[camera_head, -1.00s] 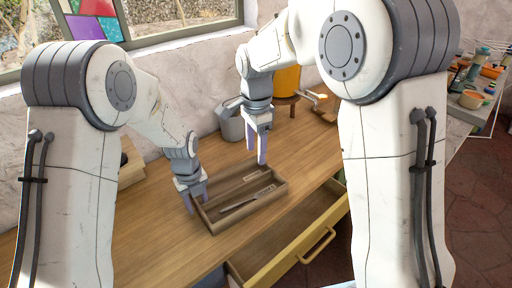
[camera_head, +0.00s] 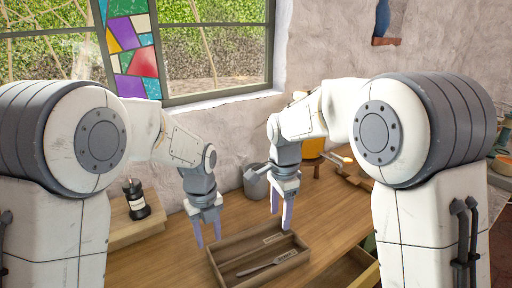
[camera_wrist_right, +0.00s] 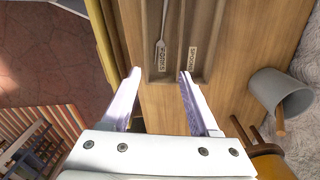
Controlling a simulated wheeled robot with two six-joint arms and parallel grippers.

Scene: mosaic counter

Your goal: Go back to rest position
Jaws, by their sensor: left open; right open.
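My left gripper (camera_head: 208,230) is open and empty, above the counter at the left end of the wooden tray. My right gripper (camera_head: 281,212) is open and empty, above the back right of the tray; its two fingers also show in the right wrist view (camera_wrist_right: 158,92), apart with nothing between them. The wooden tray (camera_head: 222,273) lies on the wooden counter (camera_head: 330,212) and has compartments with labels. A fork (camera_head: 262,266) lies in the front compartment; it also shows in the right wrist view (camera_wrist_right: 160,30).
A grey bucket (camera_head: 256,184) and an orange container (camera_head: 313,147) stand behind my right gripper. A dark jar (camera_head: 136,199) stands on a wooden block at left. An open drawer (camera_head: 352,268) is below the counter edge. A window (camera_head: 210,50) is behind.

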